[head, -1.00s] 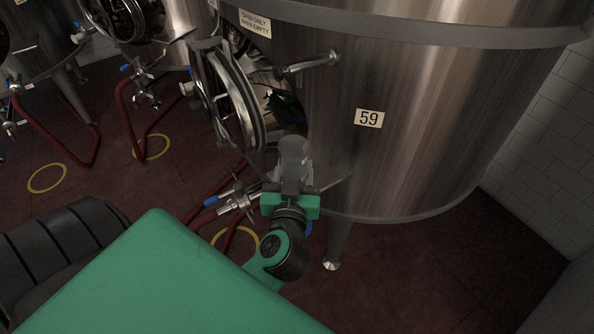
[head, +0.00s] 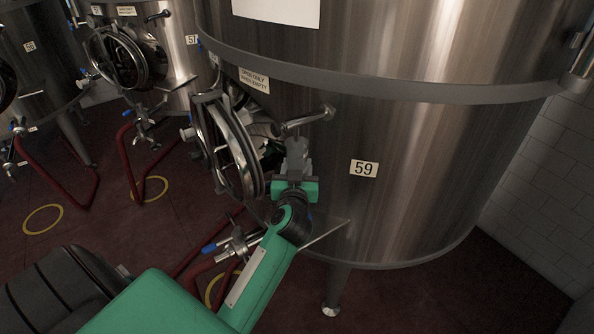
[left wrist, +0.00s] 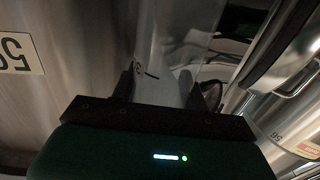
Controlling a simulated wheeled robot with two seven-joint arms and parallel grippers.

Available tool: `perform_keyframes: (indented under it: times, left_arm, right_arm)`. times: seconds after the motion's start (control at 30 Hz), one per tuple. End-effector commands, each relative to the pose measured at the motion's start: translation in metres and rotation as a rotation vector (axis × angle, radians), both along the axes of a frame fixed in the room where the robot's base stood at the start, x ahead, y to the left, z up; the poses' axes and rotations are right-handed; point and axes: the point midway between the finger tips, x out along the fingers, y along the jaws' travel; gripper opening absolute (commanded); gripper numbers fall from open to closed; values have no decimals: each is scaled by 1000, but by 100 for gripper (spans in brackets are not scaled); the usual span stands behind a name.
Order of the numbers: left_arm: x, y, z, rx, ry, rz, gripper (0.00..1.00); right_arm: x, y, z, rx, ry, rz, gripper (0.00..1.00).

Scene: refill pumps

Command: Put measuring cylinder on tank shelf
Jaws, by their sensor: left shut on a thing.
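My left gripper (head: 296,168) is in front of tank 59 (head: 420,170), beside its open round manway door (head: 232,150). It is shut on the clear measuring cylinder (left wrist: 168,45), which shows between the dark fingers in the left wrist view (left wrist: 168,85). Small black markings are on the cylinder's wall. In the head view, the cylinder is hard to tell apart from the fingers and the tank opening. A flat plate that looks like the tank shelf (head: 328,232) juts out from the tank below the gripper, partly hidden by my arm. My right gripper is not in view.
A metal handle (head: 308,121) sticks out just above the gripper. A valve with a blue grip (head: 232,246) and red hoses lie below left. Other tanks (head: 170,50) stand at the back left. A white tiled wall (head: 535,180) is on the right.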

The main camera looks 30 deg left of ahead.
Motion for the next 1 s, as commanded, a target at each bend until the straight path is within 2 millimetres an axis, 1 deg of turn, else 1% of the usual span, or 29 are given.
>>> perform_keyframes:
  times: [0.03, 0.1, 0.53, 0.57, 0.6, 0.67, 1.0]
  left_arm:
    - [-2, -2, -9, -5, 4, 1, 2]
    - [-2, -2, -13, -2, 4, 0, 2]
    - [-3, -2, -17, 2, 3, -1, 2]
    - [-3, -2, -18, 2, 3, -1, 47]
    - [-3, -2, -18, 1, 3, -1, 55]
    - [-3, -2, -18, 1, 3, -1, 67]
    - [-3, -2, -17, -1, 2, 0, 67]
  right_arm:
    - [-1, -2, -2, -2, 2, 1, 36]
    - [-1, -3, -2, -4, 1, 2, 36]
    - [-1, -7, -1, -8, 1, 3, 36]
    - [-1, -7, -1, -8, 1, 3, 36]
    - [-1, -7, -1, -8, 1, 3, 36]
    - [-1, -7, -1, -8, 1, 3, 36]
    - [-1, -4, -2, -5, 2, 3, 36]
